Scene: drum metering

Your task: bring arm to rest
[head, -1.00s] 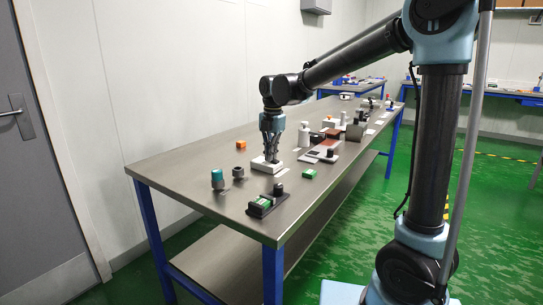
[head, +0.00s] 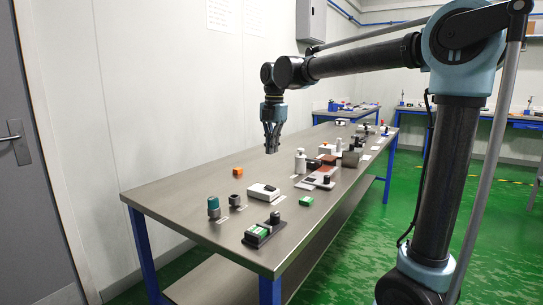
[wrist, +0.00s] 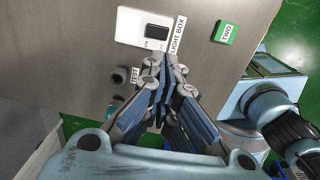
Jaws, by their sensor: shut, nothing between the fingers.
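My gripper (head: 271,148) hangs pointing down in the air above the long steel table (head: 180,192), with its fingers together and nothing between them. Below it stands a white light box (head: 264,191) with a dark switch on top. The wrist view shows the light box (wrist: 132,30) beyond the shut fingertips, with "ON" and "LIGHT BOX" labels by the switch. The fingers are apart from the box. My gripper also fills the middle of the wrist view (wrist: 165,65).
Near the light box are a teal-topped knob (head: 213,207), a small dark cylinder (head: 237,199), a black unit with a green face (head: 260,232), a green block (head: 306,201) and an orange block (head: 239,172). Several bottles and boxes stand farther along. The air around my gripper is clear.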

